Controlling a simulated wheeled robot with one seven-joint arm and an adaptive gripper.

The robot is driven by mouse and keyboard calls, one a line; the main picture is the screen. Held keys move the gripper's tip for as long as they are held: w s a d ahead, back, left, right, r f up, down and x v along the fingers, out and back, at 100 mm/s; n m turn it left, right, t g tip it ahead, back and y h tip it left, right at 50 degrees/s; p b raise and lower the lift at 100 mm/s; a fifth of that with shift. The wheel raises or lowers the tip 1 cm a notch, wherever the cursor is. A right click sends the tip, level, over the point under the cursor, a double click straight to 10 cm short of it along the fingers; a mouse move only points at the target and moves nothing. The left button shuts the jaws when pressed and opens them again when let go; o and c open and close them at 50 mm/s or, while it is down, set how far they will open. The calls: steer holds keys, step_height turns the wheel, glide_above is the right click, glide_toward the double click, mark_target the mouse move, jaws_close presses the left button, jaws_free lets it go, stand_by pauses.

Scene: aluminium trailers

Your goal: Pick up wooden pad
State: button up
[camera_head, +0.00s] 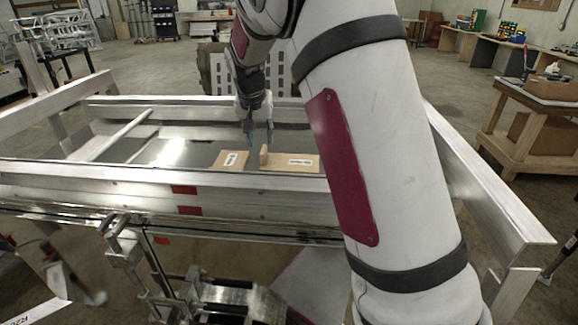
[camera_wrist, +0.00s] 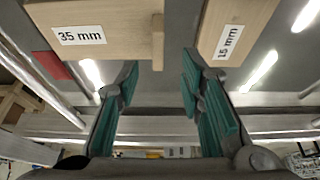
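Two pale wooden pads lie on the metal trailer bed. One pad (camera_head: 231,160) bears a label reading "15 mm" in the wrist view, where it is at the upper right (camera_wrist: 236,28). The other pad (camera_head: 291,162), labelled "35 mm", has a raised block at one end and is at the upper left in the wrist view (camera_wrist: 110,28). My gripper (camera_head: 259,142) is over the trailer, near both pads. In the wrist view my gripper (camera_wrist: 158,78) has its teal-padded fingers apart, with nothing between them. The pads lie beyond its fingertips, one to each side.
Aluminium side rails (camera_head: 250,190) enclose the trailer bed, with red patches on the near rail. A wooden workbench (camera_head: 535,110) stands at the right. A long bench with items is at the back right. My arm hides the bed's right part.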

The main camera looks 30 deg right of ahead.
mark_target(263, 149)
steer(key=shift+p+x, duration=0.8)
steer(key=shift+x, duration=2.5)
steer(key=shift+s, duration=0.15)
steer(key=shift+c, duration=0.2)
steer(key=shift+d, duration=0.1)
jaws_close()
